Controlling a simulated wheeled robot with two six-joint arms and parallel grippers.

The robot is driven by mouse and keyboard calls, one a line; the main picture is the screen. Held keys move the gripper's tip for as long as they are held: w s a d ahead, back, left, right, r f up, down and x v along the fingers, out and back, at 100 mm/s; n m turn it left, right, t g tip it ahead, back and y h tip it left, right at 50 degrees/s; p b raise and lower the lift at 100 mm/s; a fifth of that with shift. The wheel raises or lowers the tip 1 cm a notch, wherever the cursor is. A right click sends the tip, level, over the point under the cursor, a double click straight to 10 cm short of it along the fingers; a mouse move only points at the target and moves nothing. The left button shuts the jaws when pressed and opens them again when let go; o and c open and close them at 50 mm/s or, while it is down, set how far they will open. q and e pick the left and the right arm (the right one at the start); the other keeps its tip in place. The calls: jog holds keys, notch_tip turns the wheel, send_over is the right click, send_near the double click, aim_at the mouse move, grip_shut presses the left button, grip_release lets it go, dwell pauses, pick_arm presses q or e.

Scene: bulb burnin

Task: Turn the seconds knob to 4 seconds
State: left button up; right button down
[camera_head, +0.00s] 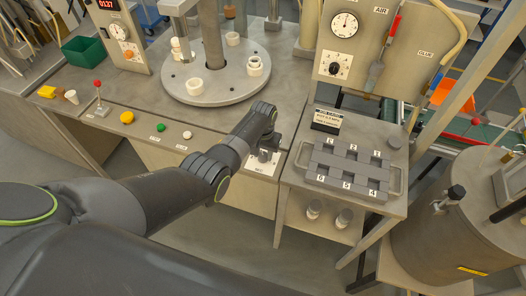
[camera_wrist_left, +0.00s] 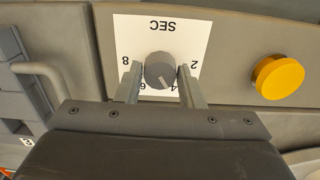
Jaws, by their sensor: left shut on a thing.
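The seconds knob (camera_wrist_left: 160,71) is a grey round knob on a white plate (camera_wrist_left: 135,28) marked SEC, seen upside down in the left wrist view. The digits 8, 6, 4 and 2 show around it, partly hidden by the knob and fingers. A pale pointer line on the knob points down and slightly right, towards the 4. My left gripper (camera_wrist_left: 159,78) is shut on the knob, one finger on each side. In the head view my left gripper (camera_head: 264,153) is down at the white plate on the bench front. My right gripper is not in view.
A yellow button (camera_wrist_left: 280,78) is beside the plate in the wrist view. In the head view a grey numbered rack (camera_head: 347,168) stands on a stand to the right. A round turntable (camera_head: 215,84) is behind, and green (camera_head: 162,127) and white (camera_head: 187,135) buttons are left.

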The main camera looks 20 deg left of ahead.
aim_at(263, 155)
pick_arm(q)
jog(key=shift+m, duration=0.3)
jog(key=shift+w, duration=0.1)
jog(key=o, duration=1)
jog(key=shift+r, duration=0.55)
notch_tip(263, 155, up, 16)
jog(key=shift+r+b, duration=0.2)
jog(key=shift+b, duration=0.3)
